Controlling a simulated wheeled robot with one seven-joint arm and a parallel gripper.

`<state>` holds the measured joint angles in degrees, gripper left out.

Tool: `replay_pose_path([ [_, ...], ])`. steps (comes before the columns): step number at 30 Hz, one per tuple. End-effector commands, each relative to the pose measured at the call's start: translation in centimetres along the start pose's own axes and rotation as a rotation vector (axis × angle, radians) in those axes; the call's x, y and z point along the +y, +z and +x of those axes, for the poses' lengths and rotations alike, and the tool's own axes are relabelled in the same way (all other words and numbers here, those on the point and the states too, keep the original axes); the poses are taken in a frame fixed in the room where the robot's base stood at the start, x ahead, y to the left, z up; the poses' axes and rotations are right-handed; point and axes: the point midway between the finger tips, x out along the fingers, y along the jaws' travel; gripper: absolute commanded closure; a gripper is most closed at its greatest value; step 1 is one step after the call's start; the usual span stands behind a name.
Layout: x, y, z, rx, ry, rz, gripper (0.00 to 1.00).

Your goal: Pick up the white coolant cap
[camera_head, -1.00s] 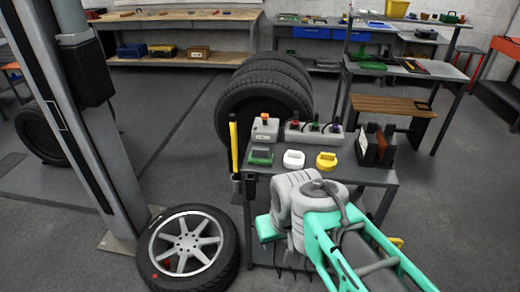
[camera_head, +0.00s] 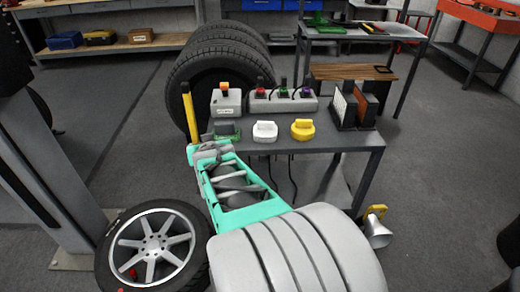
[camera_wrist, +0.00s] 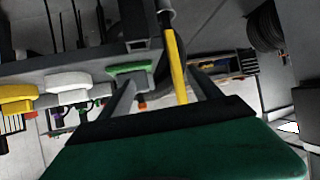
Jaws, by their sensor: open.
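The white coolant cap (camera_head: 265,131) sits on the near part of the grey cart top, between a green cap (camera_head: 225,130) on its left and a yellow cap (camera_head: 302,129) on its right. In the wrist view the white cap (camera_wrist: 68,82) is left of my gripper (camera_wrist: 162,82), outside the jaws. My gripper is open with nothing held. The green cap shows near the left finger, and a yellow upright bar (camera_wrist: 175,70) shows between the fingers in the picture. In the head view my arm reaches to the cart's left front corner; the fingers cannot be made out there.
Behind the caps stand a grey box with an orange knob (camera_head: 226,102) and a block with several coloured knobs (camera_head: 283,101). A dark holder with upright plates (camera_head: 355,108) is at the right. A wheel (camera_head: 155,248) lies left of the cart.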

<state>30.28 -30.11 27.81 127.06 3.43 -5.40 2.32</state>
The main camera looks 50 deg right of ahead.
Motion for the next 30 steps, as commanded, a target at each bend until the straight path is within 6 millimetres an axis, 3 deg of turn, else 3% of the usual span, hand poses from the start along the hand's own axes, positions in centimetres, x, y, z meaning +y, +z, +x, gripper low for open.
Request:
replay_pose_path([
  [1, 5.1, 2.3, 3.5, 0.113, 0.091, 0.044, 0.22],
  [3, 10.6, 1.5, 4.5, 0.266, 0.190, 0.075, 0.22],
  [6, 15.6, 0.9, 4.4, 0.409, 0.281, 0.089, 0.22],
  [9, 18.2, 0.7, 3.9, 0.483, 0.329, 0.090, 0.22],
  [14, 19.6, -0.4, 4.7, 0.508, 0.346, 0.089, 0.22],
  [25, 21.5, -3.4, 9.3, 0.506, 0.344, 0.089, 0.22],
  [30, 21.6, -3.7, 9.6, 0.507, 0.344, 0.089, 0.22],
])
